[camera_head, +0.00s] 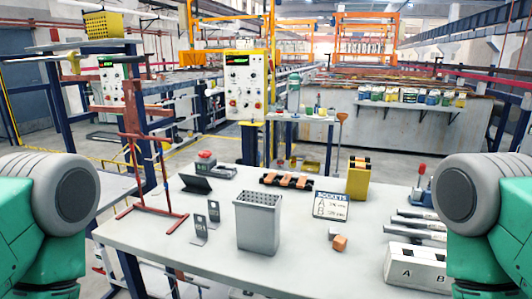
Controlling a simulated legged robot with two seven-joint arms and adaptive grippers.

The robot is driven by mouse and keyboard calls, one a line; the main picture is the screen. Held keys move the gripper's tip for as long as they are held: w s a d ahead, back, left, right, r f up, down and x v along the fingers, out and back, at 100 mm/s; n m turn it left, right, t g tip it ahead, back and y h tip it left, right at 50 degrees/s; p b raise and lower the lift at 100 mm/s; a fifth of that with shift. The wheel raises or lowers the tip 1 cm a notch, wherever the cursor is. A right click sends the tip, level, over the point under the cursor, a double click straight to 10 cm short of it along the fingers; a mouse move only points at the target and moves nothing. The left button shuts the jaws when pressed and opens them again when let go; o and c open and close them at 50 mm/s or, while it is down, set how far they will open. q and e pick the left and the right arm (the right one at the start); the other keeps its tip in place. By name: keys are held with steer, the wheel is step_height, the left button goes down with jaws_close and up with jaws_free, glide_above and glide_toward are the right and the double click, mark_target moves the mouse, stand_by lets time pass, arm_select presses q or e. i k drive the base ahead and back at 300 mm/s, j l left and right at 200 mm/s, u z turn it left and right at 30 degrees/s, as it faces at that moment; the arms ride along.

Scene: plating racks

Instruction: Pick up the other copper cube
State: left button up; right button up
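One copper cube (340,243) lies on the grey-white table (205,270), right of centre and in front of the small sign. A small grey piece (333,233) is just behind it. I cannot make out a second loose copper cube. A white block marked A and B (415,271) stands at the table's right, partly hidden by my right arm. Copper-coloured pieces also sit in a low black holder (301,183) at the back. Only rounded arm links of mine show at both sides; neither gripper is in view.
A grey perforated bin (257,228) stands mid-table, left of the cube. A sockets sign (331,206), a yellow box (357,182), metal cylinders (415,228) and a red rack frame (133,160) stand around. Table space near the cube is clear.

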mark_target(339, 244)
steer(key=i+l+z, duration=0.1)
steer(key=l+z, duration=0.25)
steer(key=i+l+z, duration=0.1)
steer(key=z, duration=0.25)
steer(key=i+l+z, duration=0.1)
steer(key=z, duration=0.25)
steer(key=i+l, duration=0.05)
steer(key=l, duration=0.1)
